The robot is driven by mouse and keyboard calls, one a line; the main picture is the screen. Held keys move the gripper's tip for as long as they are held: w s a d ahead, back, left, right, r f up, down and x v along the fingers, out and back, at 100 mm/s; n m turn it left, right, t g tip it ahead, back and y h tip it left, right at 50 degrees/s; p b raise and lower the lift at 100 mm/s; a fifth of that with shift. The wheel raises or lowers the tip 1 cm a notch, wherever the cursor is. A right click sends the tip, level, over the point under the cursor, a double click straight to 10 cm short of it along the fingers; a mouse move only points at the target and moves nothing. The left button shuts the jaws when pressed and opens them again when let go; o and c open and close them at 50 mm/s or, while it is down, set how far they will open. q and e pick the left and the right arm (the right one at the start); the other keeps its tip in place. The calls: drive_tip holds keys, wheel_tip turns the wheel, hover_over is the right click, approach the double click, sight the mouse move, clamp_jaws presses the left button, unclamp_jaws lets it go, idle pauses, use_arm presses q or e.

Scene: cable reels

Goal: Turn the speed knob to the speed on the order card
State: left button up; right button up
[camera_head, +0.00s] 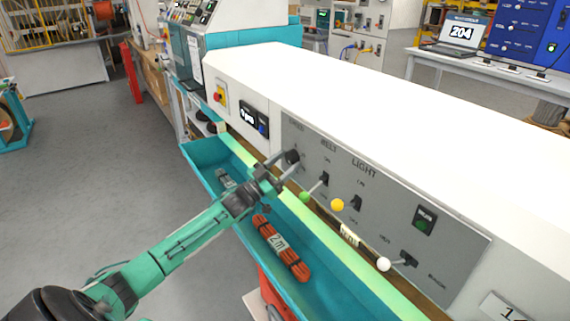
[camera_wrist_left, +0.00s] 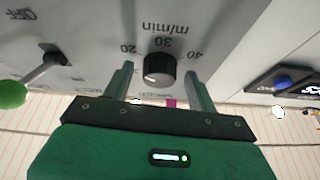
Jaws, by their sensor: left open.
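The speed knob (camera_wrist_left: 160,70) is a round black knob with a ribbed edge on the grey panel. It shows dark in the head view (camera_head: 293,156). Around it, upside down in the wrist view, are the marks 20, 30, 40 and "m/min". I cannot tell for sure where its pointer stands. My left gripper (camera_wrist_left: 160,80) is open, with one finger on each side of the knob and gaps visible beside it. In the head view my left gripper (camera_head: 276,164) reaches the panel's left end. I cannot identify the order card. My right gripper is not in view.
Beside the knob is a lever with a green ball (camera_wrist_left: 12,94); yellow (camera_head: 337,205) and white (camera_head: 384,264) ball levers sit farther right. The teal tray (camera_head: 330,290) below holds an orange cable bundle (camera_head: 281,248). A red-yellow switch (camera_head: 220,95) is at left.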

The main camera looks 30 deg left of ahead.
use_arm(q)
drive_tip(key=shift+s+a+f, duration=0.15)
drive_tip(key=shift+s+f, duration=0.15)
drive_tip(key=shift+s, duration=0.1)
drive_tip(key=b+v, duration=0.2)
drive_tip(key=v, duration=1)
drive_tip(key=shift+s+a, duration=0.25)
drive_tip(key=shift+s, duration=0.1)
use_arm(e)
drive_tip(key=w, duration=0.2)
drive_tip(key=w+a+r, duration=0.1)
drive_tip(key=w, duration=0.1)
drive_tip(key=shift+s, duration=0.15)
use_arm(q)
drive_tip(key=shift+f, duration=0.1)
